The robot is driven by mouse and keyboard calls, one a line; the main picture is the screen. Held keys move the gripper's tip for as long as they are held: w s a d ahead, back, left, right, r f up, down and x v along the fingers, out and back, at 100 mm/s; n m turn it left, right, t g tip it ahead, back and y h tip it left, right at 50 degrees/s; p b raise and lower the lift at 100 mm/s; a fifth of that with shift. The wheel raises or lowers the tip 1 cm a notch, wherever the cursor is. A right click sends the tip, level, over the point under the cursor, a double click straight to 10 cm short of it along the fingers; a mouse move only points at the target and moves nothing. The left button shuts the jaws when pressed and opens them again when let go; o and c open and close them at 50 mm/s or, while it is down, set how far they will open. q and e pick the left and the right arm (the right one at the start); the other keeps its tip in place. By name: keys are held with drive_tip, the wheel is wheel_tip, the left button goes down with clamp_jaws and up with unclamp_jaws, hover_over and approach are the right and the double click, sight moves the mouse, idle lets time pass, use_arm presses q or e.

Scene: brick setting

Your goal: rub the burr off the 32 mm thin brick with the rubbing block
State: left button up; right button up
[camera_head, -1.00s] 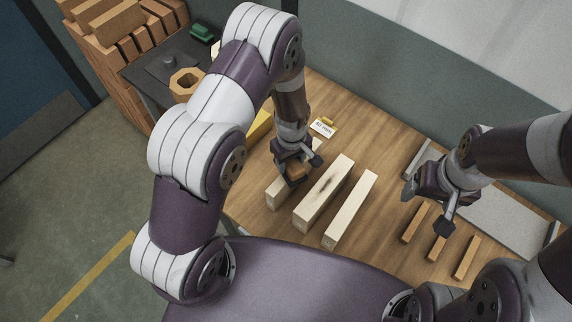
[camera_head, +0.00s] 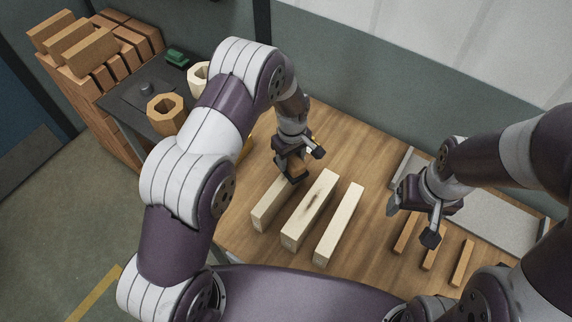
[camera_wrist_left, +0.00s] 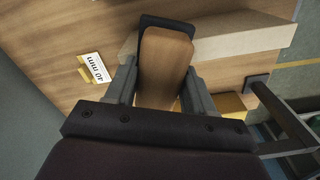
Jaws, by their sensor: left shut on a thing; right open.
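My left gripper (camera_head: 290,172) is shut on a brown block with a dark face, seen in the left wrist view (camera_wrist_left: 165,65); it looks like the rubbing block. It is at the far end of the leftmost of three long pale bars (camera_head: 268,207). Whether the block touches that bar I cannot tell. My right gripper (camera_head: 411,222) is open and empty, near three thin orange bricks (camera_head: 462,262) on the right of the table. Which brick is the 32 mm one, and any burr, I cannot make out.
The middle pale bar (camera_head: 310,210) has dark marks on top. A card reading 40 mm (camera_wrist_left: 93,68) lies on the wooden table (camera_head: 365,150). A grey board (camera_head: 500,228) lies at the right. A dark side table (camera_head: 150,95) with hollow blocks and stacked bricks stand at the left.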

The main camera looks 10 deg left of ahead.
use_arm(q)
drive_tip(key=shift+w, duration=0.2)
drive_tip(key=shift+r, duration=0.1)
drive_tip(key=shift+s+r+p, duration=0.1)
drive_tip(key=shift+r+p, duration=0.2)
wheel_tip(320, 180, up, 6)
drive_tip(key=p, duration=0.4)
drive_tip(key=shift+f, duration=0.35)
